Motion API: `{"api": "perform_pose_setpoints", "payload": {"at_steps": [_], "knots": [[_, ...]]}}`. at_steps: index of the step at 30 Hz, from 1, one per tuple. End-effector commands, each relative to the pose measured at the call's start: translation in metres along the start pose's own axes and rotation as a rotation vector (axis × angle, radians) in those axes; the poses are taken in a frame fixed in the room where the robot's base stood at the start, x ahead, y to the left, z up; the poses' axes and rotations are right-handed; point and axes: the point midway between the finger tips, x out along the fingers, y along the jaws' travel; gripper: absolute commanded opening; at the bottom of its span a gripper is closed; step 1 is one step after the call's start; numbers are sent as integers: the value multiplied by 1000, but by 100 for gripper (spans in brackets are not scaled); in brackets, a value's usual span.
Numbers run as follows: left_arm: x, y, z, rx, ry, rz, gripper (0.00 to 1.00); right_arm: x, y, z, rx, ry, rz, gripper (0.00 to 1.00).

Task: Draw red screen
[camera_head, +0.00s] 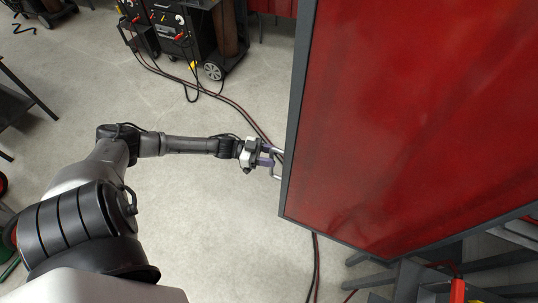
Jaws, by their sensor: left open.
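The red screen (410,110) is a large translucent red panel in a dark grey frame, filling the right half of the head view. My left arm reaches in from the left. My left gripper (277,162) is open at the screen's left frame edge, around its middle-lower height. A light handle-like piece shows at the fingers; I cannot tell if it belongs to the gripper or the screen. Whether the fingers touch the frame is not clear. My right gripper is not in view.
A black welding machine cart (190,35) with wheels and a gas cylinder stands at the back. Cables (235,105) run over the grey floor and pass behind the screen. A dark table (15,105) is at the left edge. The floor below my left arm is mostly clear.

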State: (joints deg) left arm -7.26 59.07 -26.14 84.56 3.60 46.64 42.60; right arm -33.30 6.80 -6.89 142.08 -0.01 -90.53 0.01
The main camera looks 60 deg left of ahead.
Motion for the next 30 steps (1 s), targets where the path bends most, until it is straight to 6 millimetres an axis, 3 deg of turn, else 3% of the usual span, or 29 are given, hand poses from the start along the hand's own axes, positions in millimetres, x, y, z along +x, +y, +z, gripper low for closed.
{"api": "perform_pose_setpoints", "payload": {"at_steps": [8, 21, 30], "knots": [[-25, 0, 2, -2, -5, -1, 41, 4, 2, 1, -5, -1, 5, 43], [-108, 0, 1, -1, -4, 0, 41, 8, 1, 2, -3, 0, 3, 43], [-135, 0, 1, -1, -1, 0, 41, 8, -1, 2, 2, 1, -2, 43]]}}
